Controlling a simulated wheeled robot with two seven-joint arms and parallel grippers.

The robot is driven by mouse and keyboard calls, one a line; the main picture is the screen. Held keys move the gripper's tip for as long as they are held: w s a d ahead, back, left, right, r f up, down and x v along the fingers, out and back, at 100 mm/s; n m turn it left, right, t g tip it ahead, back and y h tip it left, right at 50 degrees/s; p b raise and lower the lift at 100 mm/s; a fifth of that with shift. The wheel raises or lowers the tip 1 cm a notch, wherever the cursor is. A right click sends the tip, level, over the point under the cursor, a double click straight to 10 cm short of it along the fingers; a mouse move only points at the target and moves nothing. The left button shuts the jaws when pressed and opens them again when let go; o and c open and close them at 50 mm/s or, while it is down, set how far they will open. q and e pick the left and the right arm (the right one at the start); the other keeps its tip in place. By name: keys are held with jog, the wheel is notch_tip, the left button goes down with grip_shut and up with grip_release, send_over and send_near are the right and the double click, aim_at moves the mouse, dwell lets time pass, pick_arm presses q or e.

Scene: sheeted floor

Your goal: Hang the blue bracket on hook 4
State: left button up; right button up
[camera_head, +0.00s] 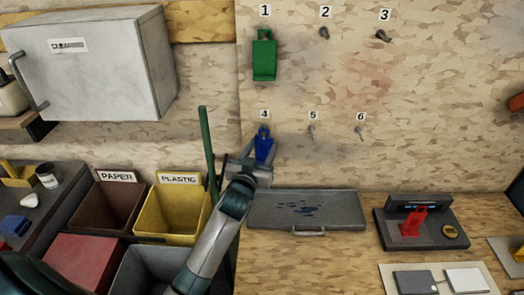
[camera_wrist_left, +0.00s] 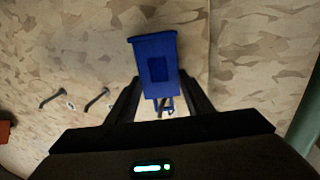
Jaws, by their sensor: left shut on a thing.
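The blue bracket (camera_head: 264,147) is at hook 4, just below the number 4 label (camera_head: 264,114) on the wall board. My left gripper (camera_head: 254,163) is shut on the bracket from below and in front. In the left wrist view the bracket (camera_wrist_left: 155,62) stands between the two fingers (camera_wrist_left: 160,103), with its narrow end toward the gripper. Hook 4 itself is hidden behind the bracket, so I cannot tell whether the bracket is on it. My right gripper is not in view.
A green bracket (camera_head: 264,58) hangs at hook 1. Hooks 2 (camera_head: 324,33), 3 (camera_head: 383,36), 5 (camera_head: 311,131) and 6 (camera_head: 361,131) are bare. A grey tray (camera_head: 340,208) lies below on the bench. Paper and plastic bins (camera_head: 167,212) stand at left.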

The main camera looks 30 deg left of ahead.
pick_arm(q)
jog(key=shift+w+a+f, duration=0.1)
jog(key=shift+w+f, duration=0.05)
jog(key=shift+w, duration=0.05)
dwell(0.4)
jog(key=o, duration=1.2)
jog(key=shift+f, duration=0.1)
jog(key=shift+s+d+f, duration=0.1)
jog(key=shift+s+d, duration=0.1)
jog(key=shift+s, duration=0.65)
jog(key=shift+s+d+b, duration=0.5)
jog(key=shift+s+b, duration=0.25)
jog(key=shift+s, duration=1.85)
jog(key=shift+s+d+b, duration=0.45)
jog(key=shift+s+b, duration=0.35)
jog(key=shift+s, duration=1.75)
jog(key=shift+s+d+b, duration=0.5)
jog(key=shift+s+b, duration=0.25)
jog(key=shift+s, duration=1.85)
